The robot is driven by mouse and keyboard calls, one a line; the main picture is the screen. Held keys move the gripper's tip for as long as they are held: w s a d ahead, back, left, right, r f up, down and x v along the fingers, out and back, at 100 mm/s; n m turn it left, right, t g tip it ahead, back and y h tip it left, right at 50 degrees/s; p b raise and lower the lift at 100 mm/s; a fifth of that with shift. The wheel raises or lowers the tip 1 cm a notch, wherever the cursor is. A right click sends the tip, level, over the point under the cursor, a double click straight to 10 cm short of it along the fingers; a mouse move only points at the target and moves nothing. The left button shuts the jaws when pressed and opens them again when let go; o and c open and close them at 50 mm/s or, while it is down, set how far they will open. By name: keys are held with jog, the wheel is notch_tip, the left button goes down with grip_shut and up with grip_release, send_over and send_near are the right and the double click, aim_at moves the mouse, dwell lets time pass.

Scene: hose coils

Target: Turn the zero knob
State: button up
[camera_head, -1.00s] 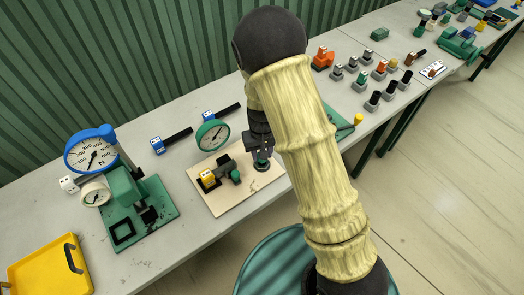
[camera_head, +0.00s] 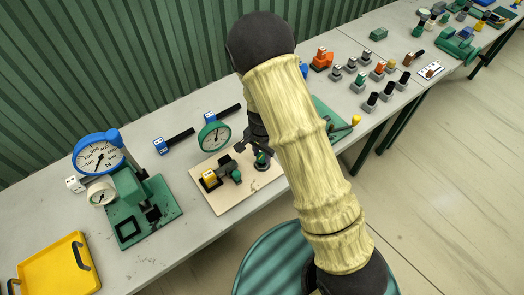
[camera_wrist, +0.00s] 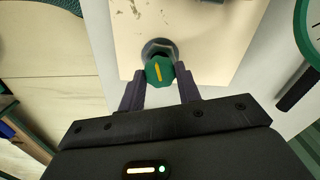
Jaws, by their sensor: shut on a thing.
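The knob is green and faceted, with a yellow line on its top, and it shows in the wrist view (camera_wrist: 154,73). It stands on a dark round base at the edge of a beige board (camera_head: 232,199). My gripper (camera_wrist: 160,75) is shut on it, with one dark finger on each side. In the head view the green knob (camera_head: 262,160) is partly hidden by my gripper (camera_head: 260,153). A green-rimmed dial gauge (camera_head: 214,134) stands at the back of the same board.
A yellow block (camera_head: 210,178) and dark fittings sit on the board left of my gripper. A blue gauge on a green stand (camera_head: 98,155) and a yellow tray (camera_head: 50,268) are farther left. Small knobs and plugs (camera_head: 380,75) stand right of my arm.

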aim_at(262, 155)
jog(key=shift+w+r+m, duration=0.1)
jog(key=shift+w+m, duration=0.05)
jog(key=shift+m, duration=0.75)
jog(key=shift+p, duration=0.3)
jog(key=o, duration=1)
jog(key=shift+c, duration=0.2)
notch_tip(262, 155, up, 17)
jog(key=b, duration=0.1)
jog(key=shift+r, duration=0.15)
